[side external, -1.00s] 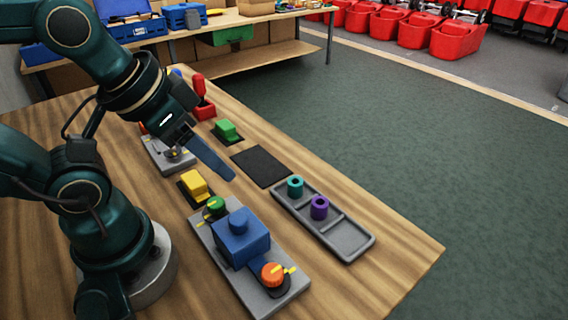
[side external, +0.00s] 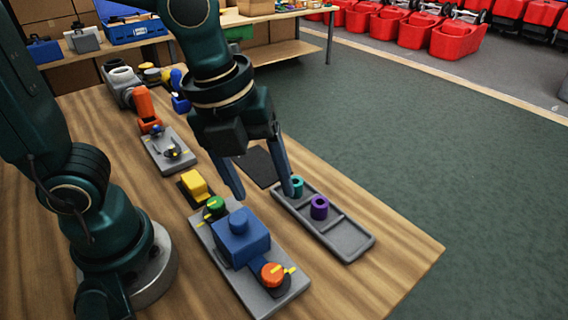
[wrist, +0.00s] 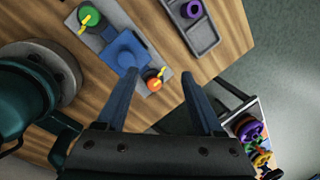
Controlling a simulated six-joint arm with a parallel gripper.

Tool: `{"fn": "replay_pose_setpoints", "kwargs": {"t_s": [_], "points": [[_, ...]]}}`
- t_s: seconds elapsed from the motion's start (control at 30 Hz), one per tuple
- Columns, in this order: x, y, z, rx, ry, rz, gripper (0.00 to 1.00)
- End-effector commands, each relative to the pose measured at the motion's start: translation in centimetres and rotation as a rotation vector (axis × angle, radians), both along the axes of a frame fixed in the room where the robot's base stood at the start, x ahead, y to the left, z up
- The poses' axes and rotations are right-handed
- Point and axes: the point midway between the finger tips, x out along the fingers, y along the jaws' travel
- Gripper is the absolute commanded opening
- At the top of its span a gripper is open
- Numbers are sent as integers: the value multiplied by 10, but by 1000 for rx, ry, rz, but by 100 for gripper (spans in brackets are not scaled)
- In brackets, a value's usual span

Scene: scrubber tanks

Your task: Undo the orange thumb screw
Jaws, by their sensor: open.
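The orange thumb screw (side external: 273,274) sits at the near end of a grey plate (side external: 257,298), with a yellow pointer mark on it. A blue block (side external: 240,250) with a round boss stands mid-plate, and a green knob (side external: 215,205) is at the far end. My gripper (side external: 263,193) is open and empty, fingers pointing down, above the table beyond the blue block and beside the tray. In the wrist view the orange thumb screw (wrist: 153,86) appears between the two spread fingers (wrist: 160,75), apart from them.
A grey tray (side external: 345,240) to the right holds a teal ring (side external: 296,186) and a purple ring (side external: 319,207); its near compartment is empty. A yellow block (side external: 194,183) and another grey plate (side external: 168,151) stand farther back. The table's near right is clear.

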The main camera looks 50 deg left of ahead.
Motion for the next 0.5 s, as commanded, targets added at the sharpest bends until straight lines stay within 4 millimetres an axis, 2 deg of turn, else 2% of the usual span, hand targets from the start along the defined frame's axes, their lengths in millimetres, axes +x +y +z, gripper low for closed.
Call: {"fn": "replay_pose_setpoints", "kwargs": {"t_s": [0.03, 0.1, 0.17, 0.3, 0.5], "points": [[-1, -13, -10, 39, 39, -166, 69], [-4, -27, -20, 76, 79, -340, 69], [-7, -37, -29, 97, 111, -435, 69], [-17, -51, -45, 122, 170, -518, 69], [-25, -55, -60, 135, 197, -550, 69]]}}
